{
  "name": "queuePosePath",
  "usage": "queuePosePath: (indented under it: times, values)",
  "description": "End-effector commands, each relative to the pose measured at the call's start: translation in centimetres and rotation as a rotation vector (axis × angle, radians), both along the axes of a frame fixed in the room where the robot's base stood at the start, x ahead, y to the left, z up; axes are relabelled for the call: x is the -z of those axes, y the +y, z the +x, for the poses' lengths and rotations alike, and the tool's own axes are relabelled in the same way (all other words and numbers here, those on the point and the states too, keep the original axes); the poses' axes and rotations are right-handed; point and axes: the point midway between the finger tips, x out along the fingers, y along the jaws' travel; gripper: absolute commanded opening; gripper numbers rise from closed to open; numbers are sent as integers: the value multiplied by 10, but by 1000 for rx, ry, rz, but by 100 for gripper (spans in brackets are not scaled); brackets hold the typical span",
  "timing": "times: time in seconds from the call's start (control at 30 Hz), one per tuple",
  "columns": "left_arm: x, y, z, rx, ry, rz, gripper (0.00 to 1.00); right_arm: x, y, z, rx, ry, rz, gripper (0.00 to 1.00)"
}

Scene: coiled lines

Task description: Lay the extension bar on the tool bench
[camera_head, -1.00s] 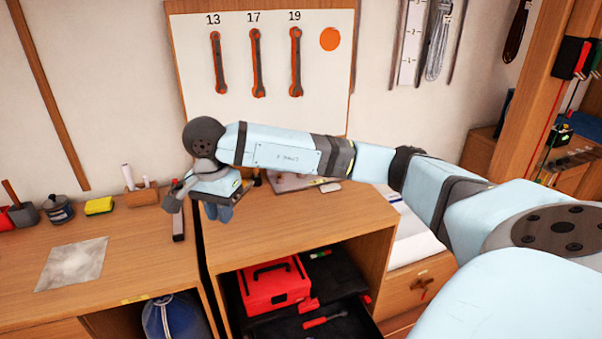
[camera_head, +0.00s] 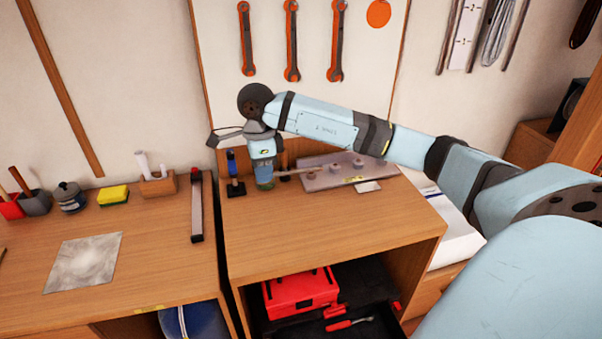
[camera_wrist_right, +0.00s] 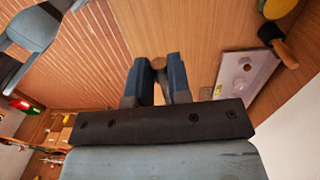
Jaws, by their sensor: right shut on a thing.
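My right gripper (camera_head: 264,178) points down over the wooden bench top in the head view. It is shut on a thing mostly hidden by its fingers. In the right wrist view, a small brownish round end shows between the fingertips (camera_wrist_right: 159,68), which I take to be the extension bar (camera_wrist_right: 158,62). The bench (camera_head: 335,225) is taken as the tool bench. My left gripper is not in view.
A grey plate with round knobs (camera_head: 335,178) lies right of the gripper, also in the wrist view (camera_wrist_right: 245,75). A blue-topped upright tool (camera_head: 234,175) stands close left. The bench's front half is clear.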

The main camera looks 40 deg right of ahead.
Motion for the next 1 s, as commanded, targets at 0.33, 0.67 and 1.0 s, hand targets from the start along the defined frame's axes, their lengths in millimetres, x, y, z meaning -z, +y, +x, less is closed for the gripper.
queuePosePath:
  times: [0.33, 0.67, 1.0]
  values:
    - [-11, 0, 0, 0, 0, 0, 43, 93, 1, -2, -1, 7, 0, 0]
    - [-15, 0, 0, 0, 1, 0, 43, 139, 1, -1, -1, 2, 0, 0]
    - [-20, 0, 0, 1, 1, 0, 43, 180, 1, -1, -1, 3, 1, 0]
